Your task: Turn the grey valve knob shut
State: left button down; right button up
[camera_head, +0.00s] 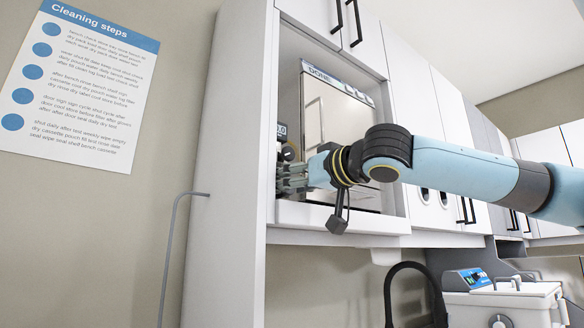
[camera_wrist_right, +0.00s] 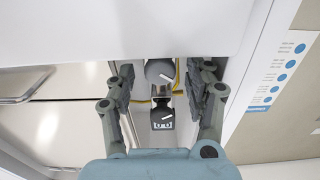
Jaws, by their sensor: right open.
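My right gripper (camera_head: 291,176) is at the narrow left strip of the autoclave (camera_head: 326,112), inside the white cabinet bay. Its two fingers are spread apart in the wrist view (camera_wrist_right: 161,82). A round grey knob (camera_wrist_right: 157,70) with a white pointer mark shows between the fingers, with a gap on both sides. A smaller dark knob or block (camera_wrist_right: 161,118) with a white mark and white symbols sits just below it in that view. A dark round knob (camera_head: 288,153) shows just above the fingers in the head view; I cannot tell which of the two it is. My left gripper is out of view.
The cabinet's side wall (camera_head: 228,130) stands close to the left of the gripper. A yellow line (camera_wrist_right: 178,76) runs behind the knobs. A wall poster (camera_head: 78,85) hangs at left. A bent grey rod (camera_head: 172,250) stands below it. A white bench unit (camera_head: 505,300) is at lower right.

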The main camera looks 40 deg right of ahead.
jog(key=shift+w, duration=0.15)
grip_shut()
dwell(0.4)
